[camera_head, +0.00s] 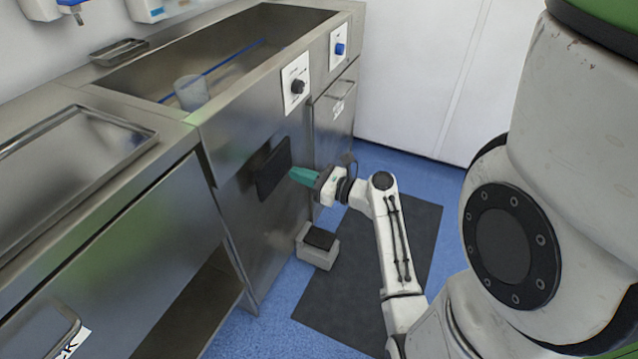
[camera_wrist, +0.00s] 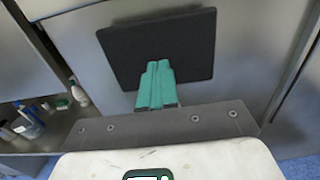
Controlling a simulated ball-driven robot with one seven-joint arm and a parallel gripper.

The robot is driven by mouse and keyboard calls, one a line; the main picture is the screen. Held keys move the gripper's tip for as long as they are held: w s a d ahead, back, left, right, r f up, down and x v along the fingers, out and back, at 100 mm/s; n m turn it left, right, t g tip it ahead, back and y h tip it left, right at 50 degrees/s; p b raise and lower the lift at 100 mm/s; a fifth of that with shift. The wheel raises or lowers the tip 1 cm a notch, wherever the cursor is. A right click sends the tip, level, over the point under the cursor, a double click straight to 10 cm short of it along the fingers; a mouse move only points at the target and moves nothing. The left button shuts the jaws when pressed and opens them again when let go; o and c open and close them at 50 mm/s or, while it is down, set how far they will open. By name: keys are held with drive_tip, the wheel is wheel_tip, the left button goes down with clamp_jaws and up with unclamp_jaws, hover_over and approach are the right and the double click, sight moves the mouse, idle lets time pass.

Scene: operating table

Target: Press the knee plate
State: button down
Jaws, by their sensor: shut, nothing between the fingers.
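The knee plate (camera_head: 273,168) is a black rectangular panel on the front of the steel sink cabinet. It also fills the upper middle of the wrist view (camera_wrist: 193,45). My gripper (camera_head: 291,173) has green fingers, shut together and empty, pointing at the plate's right side in the head view. In the wrist view the fingertips (camera_wrist: 156,66) overlap the plate's lower middle. I cannot tell for sure whether they touch it. The plate's face is partly hidden behind the fingers there.
A small grey box with a black top (camera_head: 318,248), perhaps a pedal, stands on the floor below. A steel sink (camera_head: 290,22) holding a clear beaker (camera_head: 191,92) is above. Control knobs (camera_head: 297,87) sit on the cabinet front.

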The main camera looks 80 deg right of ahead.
sight(277, 167)
drive_tip(key=shift+b+x, duration=0.3)
drive_tip(key=shift+x, duration=1.6)
drive_tip(key=shift+w, duration=0.1)
